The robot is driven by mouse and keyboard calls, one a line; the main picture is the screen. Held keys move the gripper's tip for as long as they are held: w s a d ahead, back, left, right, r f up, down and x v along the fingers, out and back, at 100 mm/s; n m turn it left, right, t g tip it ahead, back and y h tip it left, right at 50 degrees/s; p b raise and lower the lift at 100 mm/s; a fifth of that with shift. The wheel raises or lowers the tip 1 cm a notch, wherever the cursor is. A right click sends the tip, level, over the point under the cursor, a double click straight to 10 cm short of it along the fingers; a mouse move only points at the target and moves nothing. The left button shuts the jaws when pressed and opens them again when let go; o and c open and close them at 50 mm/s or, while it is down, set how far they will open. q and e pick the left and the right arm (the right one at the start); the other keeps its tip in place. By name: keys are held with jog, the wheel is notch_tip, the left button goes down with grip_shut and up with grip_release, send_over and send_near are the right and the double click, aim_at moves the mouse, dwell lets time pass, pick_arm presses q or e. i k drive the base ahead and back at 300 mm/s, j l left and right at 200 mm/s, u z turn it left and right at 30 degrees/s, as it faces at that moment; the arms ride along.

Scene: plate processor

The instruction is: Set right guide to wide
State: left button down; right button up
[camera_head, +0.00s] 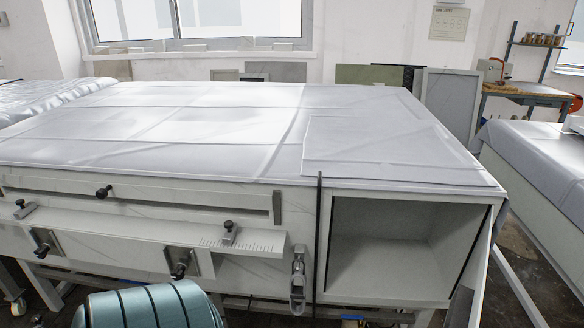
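The plate processor (120,226) is a white cabinet-like machine with a long front ledge. The right guide looks to be the small grey block with a dark knob (230,232) on the ledge, over a scale of tick marks (262,246). A similar left guide (24,209) sits at the ledge's far left. I cannot read any wide or narrow label. Neither of my grippers is in view.
Dark knobs stick out at the slot above (103,192) and below the ledge (43,246) (180,263). A grey latch-like part (298,280) hangs right of the ledge. An open compartment (390,245) is at the right. A rounded teal banded shape (150,306) covers the bottom.

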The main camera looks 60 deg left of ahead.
aim_at(230, 230)
jog(key=u, duration=2.2)
